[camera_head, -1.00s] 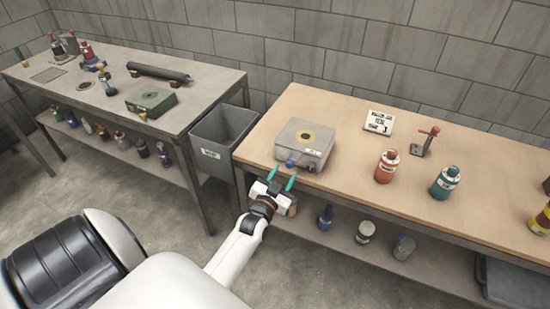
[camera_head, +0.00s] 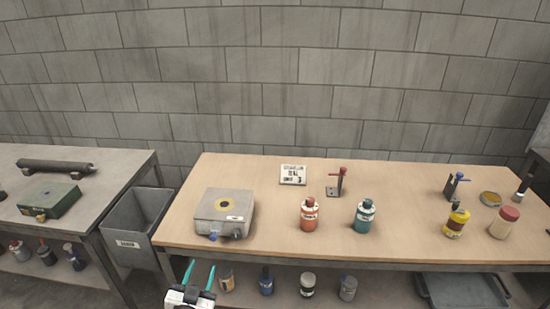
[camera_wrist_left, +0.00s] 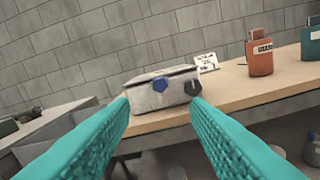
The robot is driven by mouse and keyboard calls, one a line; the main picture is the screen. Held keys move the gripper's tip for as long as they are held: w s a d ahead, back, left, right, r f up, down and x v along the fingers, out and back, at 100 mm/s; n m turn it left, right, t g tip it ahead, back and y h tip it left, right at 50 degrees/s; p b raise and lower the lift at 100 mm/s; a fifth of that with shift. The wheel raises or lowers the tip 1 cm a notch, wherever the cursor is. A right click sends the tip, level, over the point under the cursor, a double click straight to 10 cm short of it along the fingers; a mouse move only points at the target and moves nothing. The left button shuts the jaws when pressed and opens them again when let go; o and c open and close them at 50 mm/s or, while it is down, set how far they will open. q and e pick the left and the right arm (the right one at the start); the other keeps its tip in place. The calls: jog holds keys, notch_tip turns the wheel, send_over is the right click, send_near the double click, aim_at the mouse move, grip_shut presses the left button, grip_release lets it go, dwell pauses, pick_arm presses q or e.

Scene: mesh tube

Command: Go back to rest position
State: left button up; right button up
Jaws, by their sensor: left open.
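My left gripper (camera_head: 199,274) shows at the bottom of the head view, with two teal fingers spread apart and nothing between them. It is in front of the wooden table's front edge, below and apart from the grey box. In the left wrist view the teal fingers (camera_wrist_left: 160,112) frame the grey box (camera_wrist_left: 158,92), which sits beyond them on the table. My right gripper is not in view.
The wooden table (camera_head: 270,190) holds the grey box (camera_head: 228,203), a red bottle (camera_head: 310,216), a teal bottle (camera_head: 363,217), a sign (camera_head: 293,174) and clamps. A grey bin (camera_head: 135,227) stands between it and the left table (camera_head: 115,178). Bottles stand on the lower shelf.

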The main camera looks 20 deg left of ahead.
pick_arm(q)
jog(key=s+d+f+m+g+h, duration=0.15)
jog(key=s+d+f+g, duration=0.3)
jog(key=f, duration=0.95)
jog(key=s+d+f+g+h, duration=0.35)
jog(key=s+f, duration=0.25)
jog(key=f, duration=0.7)
jog(key=s+d+f+g, duration=0.1)
jog(key=s+f+g, duration=0.1)
jog(key=s+f, duration=0.3)
jog(key=s+f+g, duration=0.3)
jog(key=s+f, duration=0.2)
jog(key=s, duration=0.8)
jog(key=s+d+f+g, duration=0.1)
jog(key=s+f+g, duration=0.2)
jog(key=s+f, duration=0.3)
jog(key=s, duration=0.4)
jog(key=shift+d+m+y, duration=0.3)
jog(key=shift+m, duration=0.05)
jog(key=shift+w+f, duration=0.1)
